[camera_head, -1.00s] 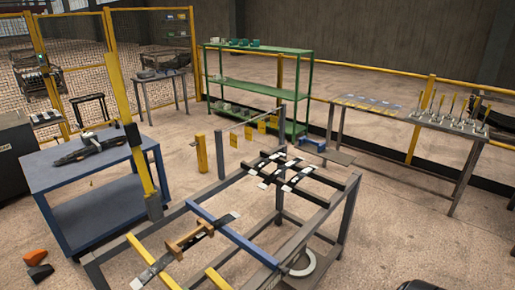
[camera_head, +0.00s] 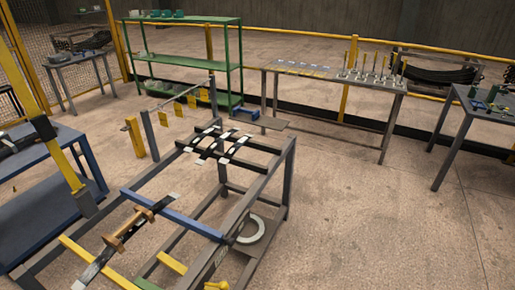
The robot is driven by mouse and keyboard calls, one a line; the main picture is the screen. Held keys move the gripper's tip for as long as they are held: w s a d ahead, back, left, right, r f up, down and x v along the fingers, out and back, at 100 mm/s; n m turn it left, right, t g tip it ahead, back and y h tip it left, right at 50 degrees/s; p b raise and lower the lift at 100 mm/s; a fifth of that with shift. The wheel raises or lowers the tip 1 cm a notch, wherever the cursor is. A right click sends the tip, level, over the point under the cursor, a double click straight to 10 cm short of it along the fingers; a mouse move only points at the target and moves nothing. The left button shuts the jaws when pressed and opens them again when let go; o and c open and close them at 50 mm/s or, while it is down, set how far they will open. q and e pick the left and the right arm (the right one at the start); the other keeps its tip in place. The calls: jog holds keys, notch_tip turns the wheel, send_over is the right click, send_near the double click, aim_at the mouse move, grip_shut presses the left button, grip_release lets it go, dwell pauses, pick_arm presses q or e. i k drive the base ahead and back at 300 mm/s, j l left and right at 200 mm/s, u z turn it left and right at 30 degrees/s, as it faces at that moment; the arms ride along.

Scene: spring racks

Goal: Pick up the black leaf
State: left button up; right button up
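Several dark curved leaves (camera_head: 221,146) lie side by side across the far end of the metal frame rack (camera_head: 265,187), with pale patches on them. A long dark strip (camera_head: 146,222) with pale ends lies on the near part of the rack, with a brown wooden piece (camera_head: 131,231) across it. A stack of black curved leaves (camera_head: 436,72) sits in a holder at the back right, behind the yellow rail. I cannot tell which of these is the black leaf of the task. Neither of my grippers shows.
A blue table (camera_head: 40,148) stands at the left. A green shelf (camera_head: 188,57) and a long table (camera_head: 330,80) with upright yellow-topped pins stand behind. Another dark table (camera_head: 478,103) stands at the right. The floor (camera_head: 380,215) right of the rack is clear.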

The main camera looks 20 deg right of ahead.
aim_at(226, 159)
jog(key=z, duration=0.5)
jog(key=i+l+u, duration=0.15)
jog(key=i+l, duration=0.25)
jog(key=i+l+u, duration=0.1)
jog(key=i+l, duration=0.25)
jog(key=i+l+u, duration=0.15)
jog(key=i+l, duration=0.2)
jog(key=l, duration=0.25)
